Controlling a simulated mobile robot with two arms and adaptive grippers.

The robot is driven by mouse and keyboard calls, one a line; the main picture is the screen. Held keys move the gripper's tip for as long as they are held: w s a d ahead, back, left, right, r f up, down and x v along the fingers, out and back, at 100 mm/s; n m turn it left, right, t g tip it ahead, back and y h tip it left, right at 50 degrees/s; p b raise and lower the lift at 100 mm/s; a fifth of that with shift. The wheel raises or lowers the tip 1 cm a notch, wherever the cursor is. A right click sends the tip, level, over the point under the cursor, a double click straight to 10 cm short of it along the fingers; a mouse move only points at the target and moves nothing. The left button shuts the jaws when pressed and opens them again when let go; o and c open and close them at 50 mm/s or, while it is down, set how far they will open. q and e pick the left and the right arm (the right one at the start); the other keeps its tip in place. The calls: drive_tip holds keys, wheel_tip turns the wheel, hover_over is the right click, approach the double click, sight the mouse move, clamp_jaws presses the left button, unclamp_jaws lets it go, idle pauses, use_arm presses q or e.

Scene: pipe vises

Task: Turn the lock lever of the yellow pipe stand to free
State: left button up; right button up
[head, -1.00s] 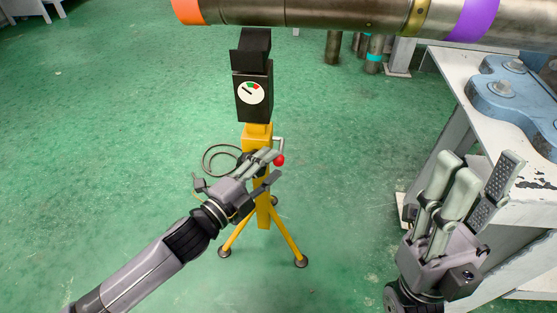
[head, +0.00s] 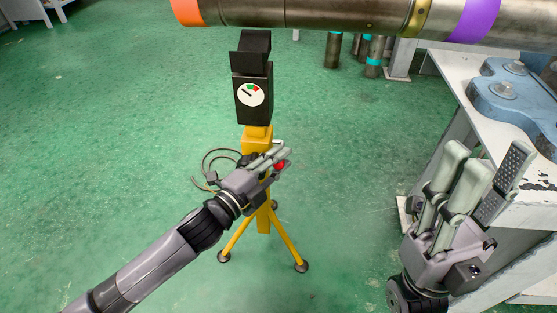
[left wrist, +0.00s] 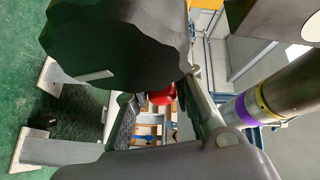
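The yellow pipe stand (head: 257,138) stands on the floor at the middle of the head view, with a black gauge box (head: 254,98) on top. Its lock lever is a bent metal rod with a red knob (head: 281,165), partly hidden by my left gripper (head: 272,165). In the left wrist view the red knob (left wrist: 162,95) shows between the fingers, close to the right one, with a gap to the left one. My left gripper looks open around the knob; contact is unclear. My right gripper (head: 490,168) is open and empty at the right.
A large metal pipe (head: 340,13) with orange, brass and purple bands runs across the top. A white workbench (head: 455,68) with a blue vise part (head: 515,100) stands at the right, behind my right gripper. A cable loops beside the stand.

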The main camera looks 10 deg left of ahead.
use_arm(q)
clamp_jaws()
idle(0.3)
